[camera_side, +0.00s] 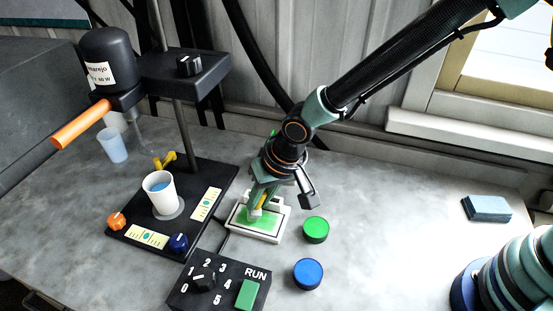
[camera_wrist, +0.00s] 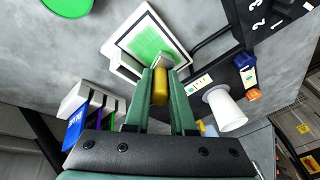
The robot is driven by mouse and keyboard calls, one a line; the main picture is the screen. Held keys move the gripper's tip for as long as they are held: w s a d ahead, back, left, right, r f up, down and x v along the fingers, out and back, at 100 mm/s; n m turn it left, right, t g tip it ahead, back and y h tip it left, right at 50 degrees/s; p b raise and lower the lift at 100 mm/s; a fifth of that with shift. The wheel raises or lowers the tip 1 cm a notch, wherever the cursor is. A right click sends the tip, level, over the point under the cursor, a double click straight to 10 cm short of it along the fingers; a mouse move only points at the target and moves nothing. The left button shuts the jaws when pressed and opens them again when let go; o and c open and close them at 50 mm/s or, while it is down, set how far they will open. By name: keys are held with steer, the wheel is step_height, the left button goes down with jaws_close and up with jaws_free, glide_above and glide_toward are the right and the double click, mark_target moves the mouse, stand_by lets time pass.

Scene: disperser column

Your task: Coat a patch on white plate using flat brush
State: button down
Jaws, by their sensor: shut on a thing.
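The white plate (camera_side: 281,226) lies on the bench beside the disperser base, with a wide green patch over its middle. In the wrist view the white plate (camera_wrist: 118,45) lies just beyond the fingertips, with its green patch (camera_wrist: 150,38) streaked. My gripper (camera_side: 260,192) is low over the plate and shut on the flat brush. In the wrist view my gripper (camera_wrist: 161,80) has the brush's yellow handle (camera_wrist: 160,88) between its green fingers. The brush's pale metal end (camera_wrist: 163,61) is at the patch's near edge; its bristles are mostly hidden, so contact is unclear.
A green pot (camera_side: 316,229) and a blue pot (camera_side: 308,273) stand right of the plate. The disperser stand with a white cup (camera_side: 160,194) is to the left, and a RUN control box (camera_side: 220,287) in front. A blue-grey block (camera_side: 487,208) lies far right; bench between is clear.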

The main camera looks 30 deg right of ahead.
steer(key=shift+w+a, duration=1.4)
step_height(320, 180, up, 8)
steer(key=shift+d+r, duration=0.1)
steer(key=shift+d, duration=0.05)
